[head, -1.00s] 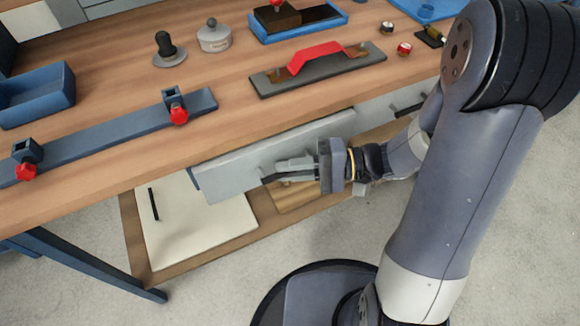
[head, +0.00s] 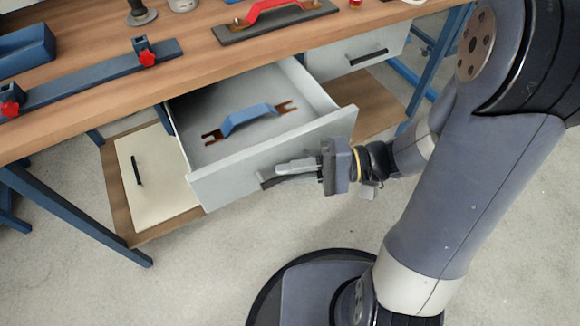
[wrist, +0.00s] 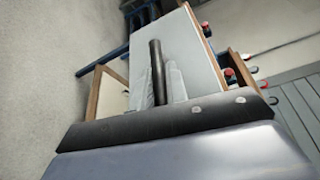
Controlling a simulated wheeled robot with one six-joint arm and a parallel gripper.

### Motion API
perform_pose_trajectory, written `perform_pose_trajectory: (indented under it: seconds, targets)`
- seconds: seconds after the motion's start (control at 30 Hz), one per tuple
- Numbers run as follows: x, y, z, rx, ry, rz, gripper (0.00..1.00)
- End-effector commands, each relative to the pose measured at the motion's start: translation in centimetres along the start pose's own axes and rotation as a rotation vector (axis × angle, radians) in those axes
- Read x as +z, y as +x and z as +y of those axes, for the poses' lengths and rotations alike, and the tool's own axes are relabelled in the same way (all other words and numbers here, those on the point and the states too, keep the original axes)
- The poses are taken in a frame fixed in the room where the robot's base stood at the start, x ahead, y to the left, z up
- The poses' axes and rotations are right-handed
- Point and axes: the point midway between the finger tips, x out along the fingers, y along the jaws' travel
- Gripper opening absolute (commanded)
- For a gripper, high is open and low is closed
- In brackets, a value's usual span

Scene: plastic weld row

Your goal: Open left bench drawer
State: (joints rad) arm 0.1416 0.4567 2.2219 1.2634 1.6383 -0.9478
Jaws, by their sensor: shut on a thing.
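The left bench drawer (head: 262,165) is pulled well out from under the bench top in the head view. Its grey front also shows in the wrist view (wrist: 190,50). A tool with a blue handle and brown forked ends (head: 240,120) lies inside it. My gripper (head: 280,172) is at the drawer front, shut on its dark bar handle (head: 267,183). The handle also shows in the wrist view (wrist: 157,70), beside a grey finger. Part of the handle is hidden by the fingers.
A second drawer (head: 350,50) to the right is closed. The wooden bench top (head: 190,65) holds a blue clamp bar (head: 90,75) and a red-handled tool (head: 275,18).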

Motion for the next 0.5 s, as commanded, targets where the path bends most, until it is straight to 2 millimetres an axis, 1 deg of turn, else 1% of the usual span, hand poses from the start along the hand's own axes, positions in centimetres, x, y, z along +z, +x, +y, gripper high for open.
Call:
perform_pose_trajectory:
  seconds: [0.37,0.4,0.5]
  targets:
    - [0.08,-0.04,0.09,0.002,0.0,0.0,0.0]
    - [0.08,-0.04,0.09,0.002,0.0,0.0,0.15]
    - [0.07,-0.04,0.09,0.002,0.0,0.0,0.23]
